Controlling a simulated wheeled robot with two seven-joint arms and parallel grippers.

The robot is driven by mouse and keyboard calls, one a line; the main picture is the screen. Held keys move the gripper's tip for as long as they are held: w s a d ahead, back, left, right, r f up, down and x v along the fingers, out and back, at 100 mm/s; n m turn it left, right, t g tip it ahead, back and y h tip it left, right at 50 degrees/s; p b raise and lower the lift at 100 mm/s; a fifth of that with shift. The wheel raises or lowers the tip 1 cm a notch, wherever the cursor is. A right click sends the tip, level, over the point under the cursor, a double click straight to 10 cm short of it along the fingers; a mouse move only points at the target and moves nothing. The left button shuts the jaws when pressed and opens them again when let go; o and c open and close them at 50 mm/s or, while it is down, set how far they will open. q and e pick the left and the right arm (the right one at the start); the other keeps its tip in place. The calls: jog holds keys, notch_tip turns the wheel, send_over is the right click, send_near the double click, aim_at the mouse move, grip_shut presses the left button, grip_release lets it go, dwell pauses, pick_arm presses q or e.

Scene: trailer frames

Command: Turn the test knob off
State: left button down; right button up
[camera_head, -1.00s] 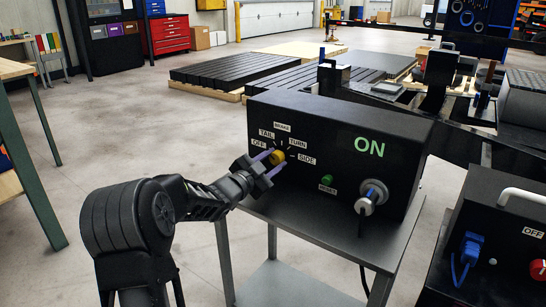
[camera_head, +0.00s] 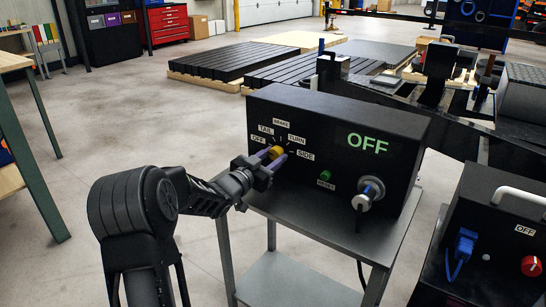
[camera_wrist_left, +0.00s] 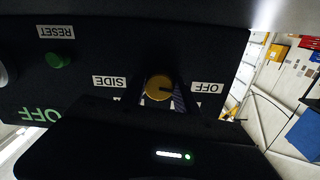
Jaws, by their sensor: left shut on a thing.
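The yellow test knob (camera_head: 276,152) is on the front of a black test box (camera_head: 330,133), with OFF, TAIL, BRAKE, TURN and SIDE labels around it. My left gripper (camera_head: 274,158) comes in from the left, its purple fingers closed on the sides of the knob. In the left wrist view the knob (camera_wrist_left: 159,88) sits between the fingers, and its dark pointer mark faces the OFF label (camera_wrist_left: 207,88). The box display (camera_head: 368,144) reads OFF in green. My right gripper is not in view.
A green reset button (camera_head: 325,175) and a plugged connector (camera_head: 368,193) are right of the knob. The box stands on a grey metal table (camera_head: 345,235). A second black box with a red knob (camera_head: 532,266) is at the lower right. Open floor lies left.

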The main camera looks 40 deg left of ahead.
pick_arm(q)
jog(key=shift+f, duration=0.1)
jog(key=c, duration=0.9)
grip_release()
jog(key=s, duration=0.8)
